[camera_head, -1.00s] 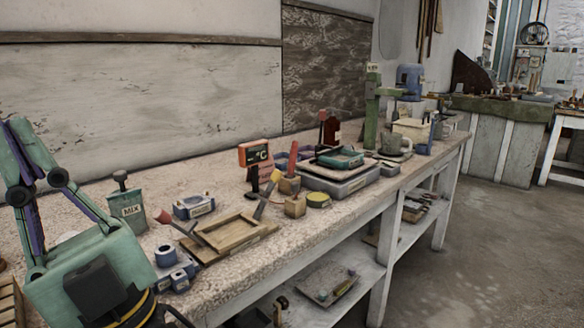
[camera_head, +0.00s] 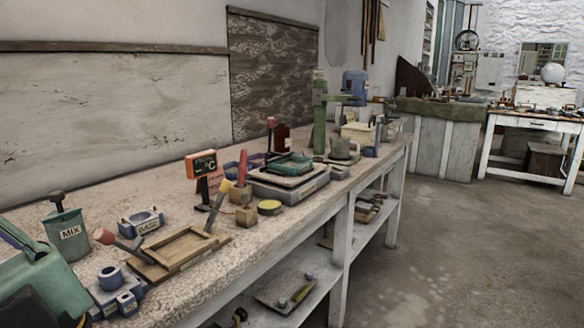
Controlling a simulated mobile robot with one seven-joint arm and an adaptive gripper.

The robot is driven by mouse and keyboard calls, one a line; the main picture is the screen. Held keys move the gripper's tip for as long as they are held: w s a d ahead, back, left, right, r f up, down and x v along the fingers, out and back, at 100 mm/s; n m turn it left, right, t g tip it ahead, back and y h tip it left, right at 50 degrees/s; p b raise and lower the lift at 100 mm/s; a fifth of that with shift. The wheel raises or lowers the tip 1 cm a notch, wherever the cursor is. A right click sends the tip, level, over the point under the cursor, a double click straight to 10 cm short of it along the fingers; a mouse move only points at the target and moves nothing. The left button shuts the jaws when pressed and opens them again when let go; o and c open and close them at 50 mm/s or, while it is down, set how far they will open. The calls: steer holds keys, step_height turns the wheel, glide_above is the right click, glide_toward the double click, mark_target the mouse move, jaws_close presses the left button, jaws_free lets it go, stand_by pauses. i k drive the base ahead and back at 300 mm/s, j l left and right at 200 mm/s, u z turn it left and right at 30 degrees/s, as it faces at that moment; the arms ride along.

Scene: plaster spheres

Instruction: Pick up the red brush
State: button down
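A slim red-topped tool (camera_head: 242,168) stands upright in a small wooden block on the workbench; it may be the red brush. A second red-ended tool (camera_head: 108,238) leans over the edge of a wooden frame, its red end towards the left. Which of them is the brush I cannot tell for certain.
The long workbench (camera_head: 75,218) is crowded. A green MIX container (camera_head: 68,236), blue clamp parts (camera_head: 118,290), a wooden frame (camera_head: 180,250), an orange display (camera_head: 201,164) and a yellow-topped tool (camera_head: 217,207) surround the red tools. The floor (camera_head: 440,250) on the right is clear.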

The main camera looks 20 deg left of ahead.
mark_target(242, 170)
steer(key=i+l+u, duration=0.25)
steer(key=u, duration=0.15)
steer(key=i+l+u, duration=0.15)
steer(key=l+u, duration=0.2)
steer(key=i+l+u, duration=0.15)
steer(key=l+u, duration=0.25)
